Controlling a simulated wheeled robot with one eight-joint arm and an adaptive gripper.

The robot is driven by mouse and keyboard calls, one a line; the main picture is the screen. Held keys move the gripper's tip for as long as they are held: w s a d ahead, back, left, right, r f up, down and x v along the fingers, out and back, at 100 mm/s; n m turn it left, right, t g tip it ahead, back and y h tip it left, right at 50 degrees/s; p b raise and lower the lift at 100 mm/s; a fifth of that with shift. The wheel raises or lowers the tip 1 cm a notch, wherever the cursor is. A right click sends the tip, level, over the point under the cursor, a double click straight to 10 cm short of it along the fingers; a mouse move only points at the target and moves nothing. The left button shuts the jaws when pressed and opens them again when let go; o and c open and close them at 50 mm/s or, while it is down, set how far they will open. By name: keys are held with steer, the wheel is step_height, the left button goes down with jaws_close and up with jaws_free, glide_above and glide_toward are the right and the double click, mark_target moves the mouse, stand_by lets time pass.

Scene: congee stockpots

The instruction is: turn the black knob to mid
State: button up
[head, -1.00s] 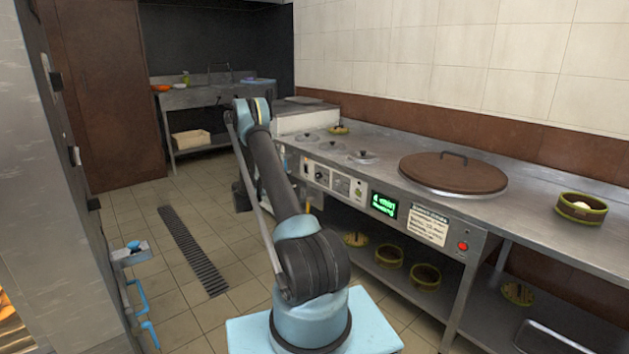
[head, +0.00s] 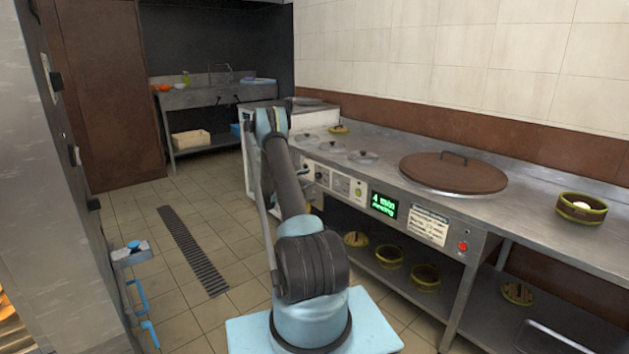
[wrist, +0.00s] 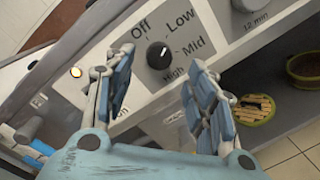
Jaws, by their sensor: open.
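The black knob (wrist: 158,54) is on a pale panel in the wrist view, with the words Off, Low, Mid and High around it. A small pale mark shows near its upper right edge; its exact setting is hard to read. My gripper (wrist: 159,67) is open. Its two blue-padded fingers stand apart to the left and right, with the knob showing between their tips. I cannot tell the depth gap, but no finger visibly touches the knob. In the head view my arm hides the gripper.
The control panel runs along the steel counter front, with a green display (head: 383,205) and a red button (head: 463,247). A brown lid (head: 453,173) lies on the counter. Steamer baskets (head: 390,256) sit on the shelf below.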

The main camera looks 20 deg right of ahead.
mark_target(317, 176)
steer(key=shift+x, duration=2.85)
steer(key=c, duration=1.1)
